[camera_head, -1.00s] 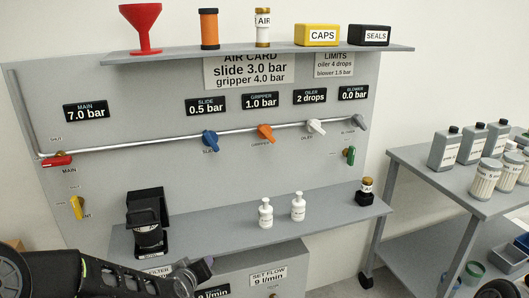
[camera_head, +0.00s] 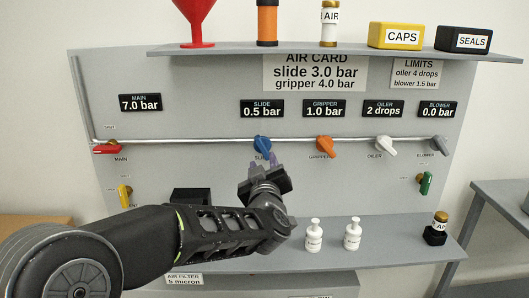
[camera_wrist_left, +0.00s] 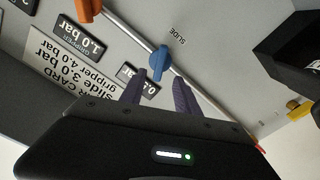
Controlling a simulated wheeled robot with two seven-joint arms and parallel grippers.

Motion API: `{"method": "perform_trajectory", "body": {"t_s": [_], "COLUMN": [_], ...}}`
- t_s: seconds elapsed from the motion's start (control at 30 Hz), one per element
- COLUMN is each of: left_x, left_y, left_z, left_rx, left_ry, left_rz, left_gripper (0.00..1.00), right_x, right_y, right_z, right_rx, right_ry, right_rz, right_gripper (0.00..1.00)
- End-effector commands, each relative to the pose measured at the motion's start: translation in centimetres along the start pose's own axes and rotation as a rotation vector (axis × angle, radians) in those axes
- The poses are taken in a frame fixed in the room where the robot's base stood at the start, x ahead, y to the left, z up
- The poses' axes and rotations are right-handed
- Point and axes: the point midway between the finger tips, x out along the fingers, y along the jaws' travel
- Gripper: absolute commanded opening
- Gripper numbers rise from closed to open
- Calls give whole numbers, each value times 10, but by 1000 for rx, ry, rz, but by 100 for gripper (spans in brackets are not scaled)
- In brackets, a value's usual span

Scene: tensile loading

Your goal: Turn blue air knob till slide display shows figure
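The blue air knob (camera_head: 263,145) sits on the pipe below the slide display (camera_head: 262,108), which reads 0.5 bar. The air card (camera_head: 314,73) gives slide 3.0 bar. My left gripper (camera_head: 262,160) is just below the blue knob in the head view, fingers pointing at the panel. In the left wrist view the blue knob (camera_wrist_left: 159,60) lies just beyond and between the two finger tips (camera_wrist_left: 160,78), which are apart with nothing between them. The slide display (camera_wrist_left: 138,78) is partly hidden behind a finger there. My right gripper is not in view.
The orange gripper knob (camera_head: 325,145) is to the right of the blue one, then the white oiler knob (camera_head: 379,147). A red main handle (camera_head: 107,149) is at the left. White bottles (camera_head: 314,236) stand on the lower shelf. A black holder (camera_head: 192,195) is behind my arm.

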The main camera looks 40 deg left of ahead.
Motion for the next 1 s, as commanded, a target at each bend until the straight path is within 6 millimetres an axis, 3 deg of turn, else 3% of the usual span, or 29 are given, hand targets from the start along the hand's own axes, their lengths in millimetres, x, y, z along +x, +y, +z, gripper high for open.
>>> {"method": "perform_trajectory", "body": {"t_s": [0.53, 0.9, 1.0], "left_x": [69, 76, 76], "left_y": [0, 0, 0], "left_z": [1, 0, 0], "left_rx": [-1, 0, 0], "left_ry": [-2, -1, -1], "left_rz": [0, 1, 1], "left_gripper": [38, 38, 30], "right_x": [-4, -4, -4], "right_y": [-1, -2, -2], "right_z": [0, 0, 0], "right_rx": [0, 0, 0], "right_ry": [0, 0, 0], "right_rz": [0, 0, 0], "right_gripper": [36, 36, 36]}}
